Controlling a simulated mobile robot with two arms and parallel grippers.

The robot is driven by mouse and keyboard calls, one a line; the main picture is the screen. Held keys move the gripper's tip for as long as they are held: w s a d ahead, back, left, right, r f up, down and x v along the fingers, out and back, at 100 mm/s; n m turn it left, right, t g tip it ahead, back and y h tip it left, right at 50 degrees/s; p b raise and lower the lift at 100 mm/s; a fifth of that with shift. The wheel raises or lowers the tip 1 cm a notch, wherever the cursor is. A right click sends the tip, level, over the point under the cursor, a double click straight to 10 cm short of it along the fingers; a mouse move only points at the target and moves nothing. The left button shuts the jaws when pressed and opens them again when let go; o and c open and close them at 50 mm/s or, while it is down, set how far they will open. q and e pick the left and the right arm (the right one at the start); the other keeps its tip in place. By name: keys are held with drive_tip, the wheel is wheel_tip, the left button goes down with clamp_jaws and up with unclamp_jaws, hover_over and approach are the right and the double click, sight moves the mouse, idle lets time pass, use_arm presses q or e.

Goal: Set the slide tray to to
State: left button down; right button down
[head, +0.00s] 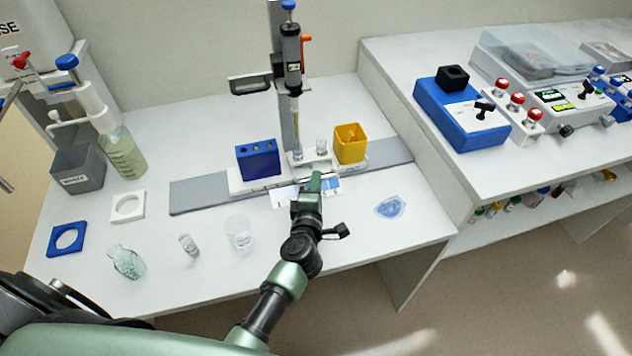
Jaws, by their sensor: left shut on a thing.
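The slide tray (245,186) is a white carriage on a long grey rail (200,197) across the bench. It carries a blue block with holes (258,160), small clear vials (321,147) and a yellow cup (350,144). My left gripper (317,182) reaches in from below and is shut at the tray's front edge, near the middle. The fingers and arm hide what exactly they grip; it seems to be part of the tray. A marked card (287,197) lies partly hidden beside the fingers. My right gripper is out of view.
An upright dispenser (292,55) on a column stands above the tray. A grey waste bin (78,170) is at the left. Grey rail shows free at both ends.

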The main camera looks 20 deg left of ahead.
use_arm(q)
drive_tip(key=shift+s, duration=0.1)
idle(0.7)
drive_tip(key=s+a+p, duration=0.2)
drive_tip(key=a, duration=0.1)
drive_tip(key=s+a+p, duration=0.1)
drive_tip(key=a, duration=0.1)
drive_tip(key=shift+s, duration=0.1)
drive_tip(key=shift+s+a, duration=0.2)
drive_tip(key=shift+a, duration=0.05)
drive_tip(key=shift+f, duration=0.1)
drive_tip(key=shift+d, duration=0.1)
drive_tip(key=c, duration=1.8)
unclamp_jaws()
drive_tip(key=shift+o, duration=0.2)
drive_tip(key=v, duration=0.7)
drive_tip(key=shift+s, duration=0.3)
